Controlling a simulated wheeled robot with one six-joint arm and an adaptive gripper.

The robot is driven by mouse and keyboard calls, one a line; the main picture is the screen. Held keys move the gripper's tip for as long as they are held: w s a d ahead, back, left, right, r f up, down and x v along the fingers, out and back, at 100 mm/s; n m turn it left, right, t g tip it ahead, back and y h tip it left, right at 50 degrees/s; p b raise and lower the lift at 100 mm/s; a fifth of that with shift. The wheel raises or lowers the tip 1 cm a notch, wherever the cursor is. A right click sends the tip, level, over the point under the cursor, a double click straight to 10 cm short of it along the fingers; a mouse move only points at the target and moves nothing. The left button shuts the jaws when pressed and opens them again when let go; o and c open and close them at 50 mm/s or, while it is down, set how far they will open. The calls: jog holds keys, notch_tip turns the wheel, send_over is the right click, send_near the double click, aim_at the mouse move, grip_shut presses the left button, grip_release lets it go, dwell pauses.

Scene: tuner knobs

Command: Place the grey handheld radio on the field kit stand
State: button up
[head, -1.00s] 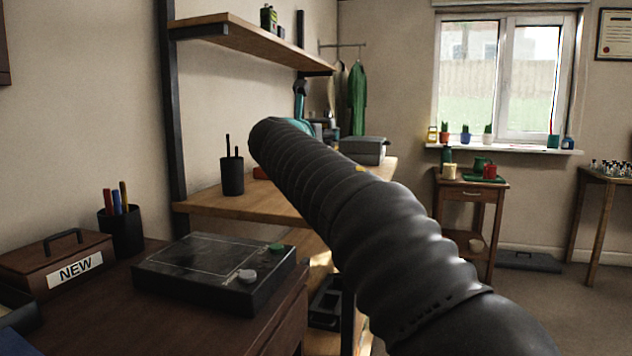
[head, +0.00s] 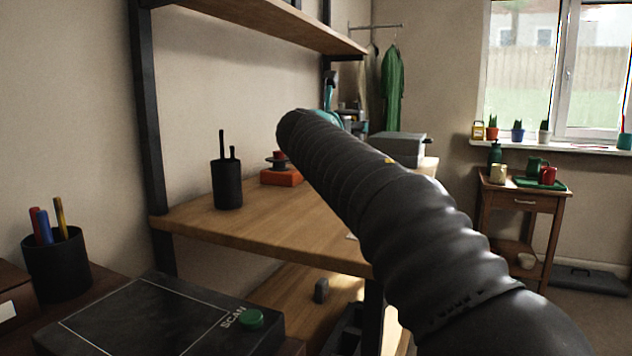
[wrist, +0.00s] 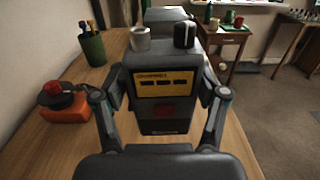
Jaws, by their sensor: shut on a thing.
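The grey handheld radio (wrist: 163,98) is upright between the fingers of my gripper (wrist: 160,108) in the wrist view. It has a yellow display panel, a dark red patch below it, and a silver knob and a black knob on top. My gripper is shut on its two sides, and the radio is in front of a wooden bench top. In the head view my dark ribbed arm crosses the middle and hides the gripper and radio. I cannot make out which thing is the field kit stand.
The wooden bench (head: 255,222) holds a black cup (head: 227,184), a red-orange block with a black and red top (head: 281,176) and a grey box (head: 398,147). A dark SCAN pad (head: 150,318) is in front. A small side table (head: 517,200) stands beyond clear floor.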

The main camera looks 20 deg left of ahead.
jog(key=shift+s+a+f+b, duration=0.6)
jog(key=shift+s+a+f, duration=0.15)
jog(key=shift+a+f, duration=0.85)
jog(key=shift+s+a+f+b, duration=0.6)
jog(key=shift+s+a+f, duration=0.2)
jog(key=shift+a+f, duration=0.8)
jog(key=shift+s+a+f+b, duration=0.7)
jog(key=shift+a+f, duration=0.65)
jog(key=shift+f, duration=0.5)
jog(key=o, duration=1.4)
jog(key=shift+f, duration=0.15)
jog(key=s, duration=0.4)
jog(key=s+a, duration=0.1)
jog(key=s, duration=0.7)
jog(key=shift+a, duration=0.4)
